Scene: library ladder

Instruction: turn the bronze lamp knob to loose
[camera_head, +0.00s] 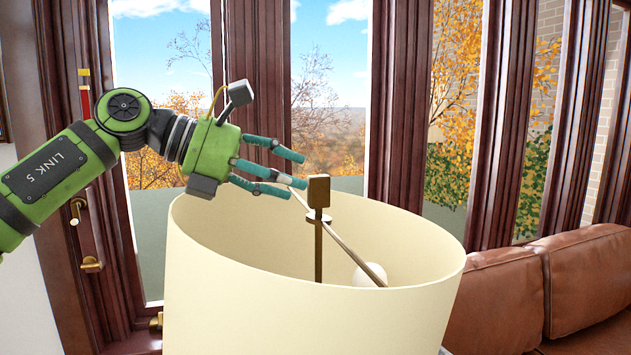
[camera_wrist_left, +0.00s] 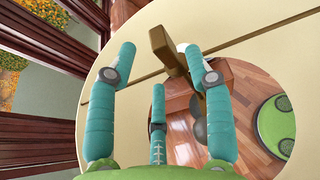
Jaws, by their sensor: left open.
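The bronze lamp knob (camera_head: 319,191) is a small flat block standing on top of a rod at the centre of the cream lampshade (camera_head: 300,300). My left gripper (camera_head: 298,174) is open, with its teal fingers spread just left of the knob and above the shade's opening. In the left wrist view the knob (camera_wrist_left: 160,45) shows just beyond and between the tips of the two outer fingers. I see no contact between the fingers and the knob. My right gripper is in neither view.
Thin metal spokes cross the shade's top, and a white bulb (camera_head: 369,275) sits inside it. A brown leather sofa (camera_head: 580,290) stands at the right. Tall dark-framed windows (camera_head: 400,120) stand behind the lamp, with brass handles (camera_head: 92,265) at the left.

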